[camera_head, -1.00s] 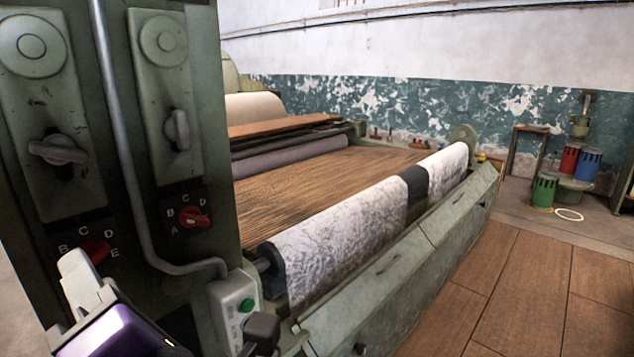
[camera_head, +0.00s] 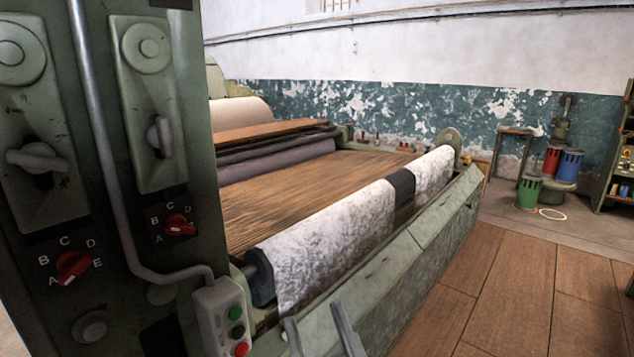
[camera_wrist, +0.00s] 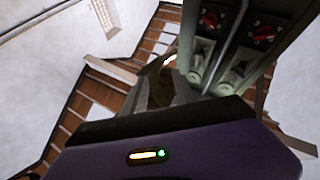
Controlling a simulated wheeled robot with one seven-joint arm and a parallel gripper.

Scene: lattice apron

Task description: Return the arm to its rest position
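Two grey prongs that look like the fingertips of my gripper (camera_head: 320,337) rise at the bottom edge of the head view, in front of the machine's lower frame. They stand apart with nothing between them. The rest of my arm is out of that view. The wrist view faces the machine's control column (camera_wrist: 240,45), the roof trusses and pale walls.
The control column (camera_head: 100,120) at left carries two red dials (camera_head: 73,265), grey handles and a button box (camera_head: 222,315). A patterned roll (camera_head: 335,240) lies along the machine (camera_head: 425,240). Coloured cans (camera_head: 529,190) stand by the far wall.

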